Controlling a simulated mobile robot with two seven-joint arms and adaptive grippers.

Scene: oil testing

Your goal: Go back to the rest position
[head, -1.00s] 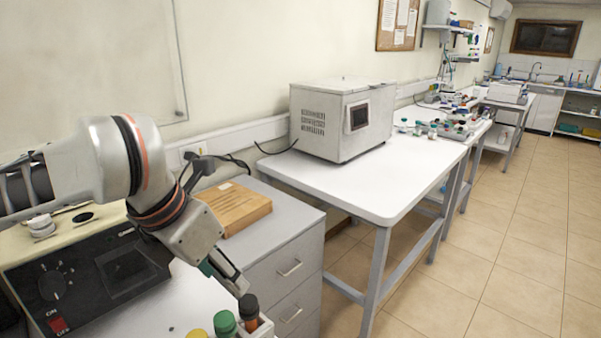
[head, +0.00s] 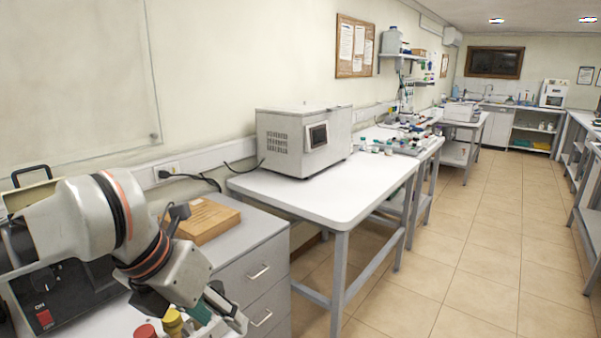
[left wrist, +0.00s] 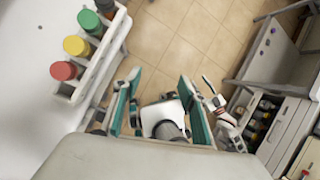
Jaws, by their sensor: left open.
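My left gripper (head: 224,312) is open and low in the head view, beside the bottles at the picture's bottom edge. In the left wrist view its two teal-lined fingers (left wrist: 158,98) stand apart with nothing between them. A white rack (left wrist: 97,68) there holds bottles with a red cap (left wrist: 64,70), a yellow cap (left wrist: 76,45) and a green cap (left wrist: 90,22). The rack is to the left of the fingers and apart from them. The red and yellow caps also show in the head view, partly cut off or covered.
A black device with a red switch (head: 44,318) stands behind my left arm. A wooden block (head: 203,221) lies on the grey drawer cabinet (head: 262,247). A white box-shaped machine (head: 285,143) stands on the white table (head: 330,196). The tiled floor (head: 460,260) on the right is clear.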

